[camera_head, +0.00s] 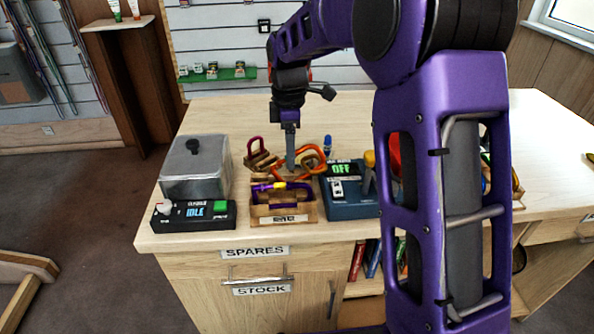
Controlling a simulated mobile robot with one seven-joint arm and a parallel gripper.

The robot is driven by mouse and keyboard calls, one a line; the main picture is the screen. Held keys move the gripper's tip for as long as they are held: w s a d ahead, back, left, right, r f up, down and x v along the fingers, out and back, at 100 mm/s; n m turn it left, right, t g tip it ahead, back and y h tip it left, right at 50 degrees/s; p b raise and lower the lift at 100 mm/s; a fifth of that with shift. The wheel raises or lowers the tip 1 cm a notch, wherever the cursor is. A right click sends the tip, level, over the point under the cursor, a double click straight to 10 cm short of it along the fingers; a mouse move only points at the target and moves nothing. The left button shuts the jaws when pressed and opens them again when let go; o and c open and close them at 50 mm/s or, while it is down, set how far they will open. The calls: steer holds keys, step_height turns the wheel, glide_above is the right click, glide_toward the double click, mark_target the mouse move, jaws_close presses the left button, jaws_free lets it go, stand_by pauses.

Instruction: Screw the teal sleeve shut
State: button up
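My gripper (290,165) points down over the worktop, its tip in front of a wooden block and beside an orange carabiner (323,167). From this side its fingers look like one narrow grey strip, so I cannot tell whether they are open or shut, or touch anything. A dark red carabiner (254,145) stands on a wooden holder (262,163) to the left. A purple carabiner (267,187) with a yellow part lies in a labelled wooden crate (285,219) in front. I cannot make out a teal sleeve; it may be hidden by my gripper or too small.
A grey metal box (195,170) with a lid stands at left behind a black unit (195,216) reading IDLE. My purple arm hides much of the right side. The worktop's back (220,112) is clear.

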steer(key=shift+f, duration=0.55)
steer(key=shift+s+b, duration=0.4)
steer(key=shift+s, duration=0.4)
steer(key=shift+r, duration=0.1)
steer(key=shift+r+p, duration=1.3)
steer(key=shift+r, duration=0.1)
steer(key=shift+w+p, duration=0.6)
steer(key=shift+w, duration=0.2)
steer(key=shift+f, duration=0.2)
